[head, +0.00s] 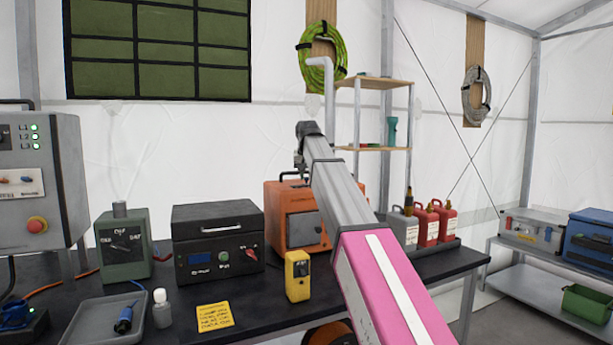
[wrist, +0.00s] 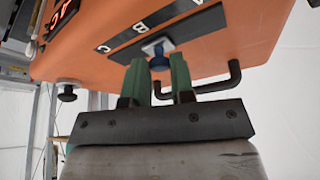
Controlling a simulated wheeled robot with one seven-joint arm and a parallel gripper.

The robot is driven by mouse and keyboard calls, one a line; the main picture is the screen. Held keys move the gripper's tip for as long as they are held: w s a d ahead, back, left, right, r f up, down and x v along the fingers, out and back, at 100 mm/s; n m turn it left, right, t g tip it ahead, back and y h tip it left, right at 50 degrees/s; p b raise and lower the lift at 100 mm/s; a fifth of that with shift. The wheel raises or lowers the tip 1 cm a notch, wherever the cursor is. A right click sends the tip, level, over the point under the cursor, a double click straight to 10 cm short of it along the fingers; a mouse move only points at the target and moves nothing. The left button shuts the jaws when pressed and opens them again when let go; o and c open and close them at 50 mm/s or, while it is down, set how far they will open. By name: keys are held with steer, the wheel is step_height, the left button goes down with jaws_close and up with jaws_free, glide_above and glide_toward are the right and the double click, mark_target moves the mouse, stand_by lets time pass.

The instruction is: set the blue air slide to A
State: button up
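The blue air slide (wrist: 160,62) is a small blue knob on a pale square base. It sits in a dark slot strip on the orange unit (wrist: 85,65), roughly level with the letter B and between C and the far end. My gripper (wrist: 160,70) has two green fingers with a gap between them, one on each side of the knob's end. I cannot see clear contact with the knob. In the head view the orange unit (head: 283,205) stands on the bench, partly behind my arm.
A dark bent handle (wrist: 215,82) and a black knob (wrist: 67,93) stick out of the unit near the fingers. On the bench (head: 265,305) stand a black box (head: 217,240), a yellow device (head: 297,275) and red bottles (head: 427,225). A shelf rack (head: 375,148) stands behind.

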mark_target(294, 186)
jaws_close()
steer(key=shift+s+a, duration=0.3)
steer(key=shift+a, duration=0.45)
steer(key=shift+s+a, duration=0.35)
steer(key=shift+a, duration=0.4)
steer(key=shift+s+a, duration=0.3)
steer(key=shift+a, duration=0.45)
steer(key=o, duration=0.8)
jaws_free()
steer(key=shift+a, duration=0.1)
steer(key=shift+r, duration=0.1)
steer(key=v, duration=1)
steer(key=shift+s+r, duration=0.25)
steer(key=shift+s, duration=0.1)
